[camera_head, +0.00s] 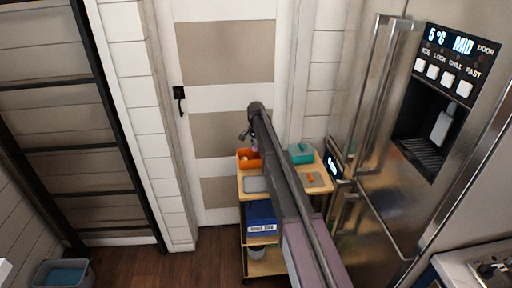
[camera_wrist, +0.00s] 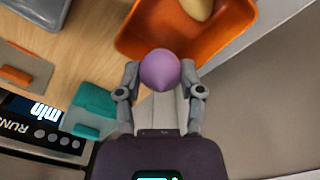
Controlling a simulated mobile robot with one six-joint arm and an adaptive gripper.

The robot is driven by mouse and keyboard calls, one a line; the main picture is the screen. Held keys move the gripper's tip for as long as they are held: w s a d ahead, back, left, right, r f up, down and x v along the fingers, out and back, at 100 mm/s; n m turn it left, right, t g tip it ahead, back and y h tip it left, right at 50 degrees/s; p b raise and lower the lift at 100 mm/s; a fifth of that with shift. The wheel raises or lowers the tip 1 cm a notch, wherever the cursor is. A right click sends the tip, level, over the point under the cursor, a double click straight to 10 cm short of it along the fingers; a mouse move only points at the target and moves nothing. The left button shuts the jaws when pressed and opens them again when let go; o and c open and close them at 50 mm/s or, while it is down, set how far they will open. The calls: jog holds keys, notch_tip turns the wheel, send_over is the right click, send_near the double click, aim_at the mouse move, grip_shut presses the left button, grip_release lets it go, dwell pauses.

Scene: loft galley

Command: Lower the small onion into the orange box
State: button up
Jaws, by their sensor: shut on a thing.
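A small purple onion (camera_wrist: 160,70) is gripped between the two fingertips of my gripper (camera_wrist: 160,82) in the wrist view. The orange box (camera_wrist: 132,42) lies beyond the onion, which overlaps the box's near edge in the picture. A pale yellow rounded thing (camera_wrist: 197,7) is in the box. In the head view the orange box (camera_head: 243,164) stands at the back left of the cart's top, with my gripper (camera_head: 252,146) over it. How high the onion is above the box I cannot tell.
The wooden cart (camera_head: 328,186) also holds a teal box (camera_head: 301,153), a grey tray (camera_head: 256,184) and a board with an orange item (camera_head: 314,179). A blue bin (camera_head: 261,218) is on the lower shelf. The steel refrigerator (camera_head: 365,210) stands close on the right, a door (camera_head: 222,100) behind.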

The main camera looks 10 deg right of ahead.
jog(key=shift+f+b, duration=1)
jog(key=shift+f, duration=0.15)
jog(key=shift+f, duration=0.2)
dwell(0.6)
jog(key=o, duration=1)
jog(key=shift+r, duration=0.2)
notch_tip(320, 180, up, 5)
jog(key=p, duration=0.4)
jog(key=shift+p, duration=0.4)
jog(key=s+f+b, duration=0.1)
jog(key=s, duration=0.9)
jog(key=s+a+f+b, duration=0.1)
jog(key=s+f+b, duration=0.1)
jog(key=s, duration=0.8)
jog(key=s+f+b, duration=0.1)
jog(key=s, duration=0.9)
jog(key=shift+s+a+f, duration=0.2)
jog(key=shift+a, duration=0.1)
